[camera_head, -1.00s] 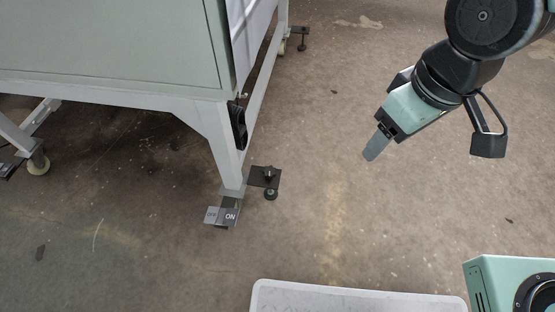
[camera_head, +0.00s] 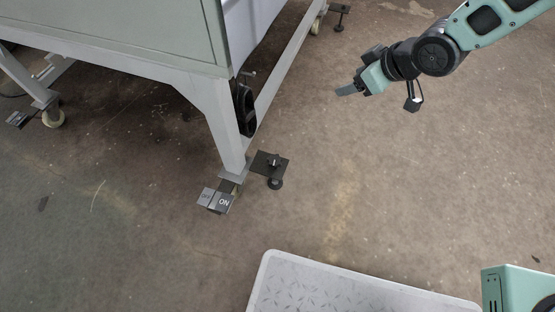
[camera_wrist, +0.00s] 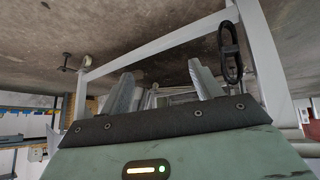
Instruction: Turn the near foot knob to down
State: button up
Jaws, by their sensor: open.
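The near foot knob (camera_head: 274,160) is a small black knob on a dark square plate beside the bottom of the machine's nearest leg, in the head view. A round black foot pad (camera_head: 275,184) shows just below the plate. My gripper (camera_head: 345,91) is up and to the right of the knob, well apart from it, and points left toward the machine. In the wrist view my gripper (camera_wrist: 159,84) has its two grey fingers spread, with nothing between them. The near knob cannot be made out in the wrist view.
An ON/OFF pedal (camera_head: 215,200) sits at the base of the near leg. A far foot (camera_head: 339,16) stands at the top. Floor right of the knob is clear.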

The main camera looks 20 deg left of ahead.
jog(key=w+a+f+n+y+b, duration=0.1)
jog(key=w+a+f+y+b, duration=0.15)
jog(key=f, duration=0.55)
jog(key=n+g+y+b, duration=0.4)
jog(key=n+g+y, duration=0.15)
jog(key=y, duration=0.35)
send_near(274, 160)
jog(key=shift+m, duration=0.25)
jog(key=a+b, duration=0.2)
jog(key=a, duration=0.1)
jog(key=a+b, duration=0.2)
jog(key=a, duration=0.1)
jog(key=a+f+b, duration=0.1)
jog(key=a+b, duration=0.2)
jog(key=shift+s+f, duration=0.1)
jog(key=shift+s, duration=0.15)
jog(key=shift+a, duration=0.55)
jog(key=shift+s, duration=0.1)
jog(key=c, duration=1)
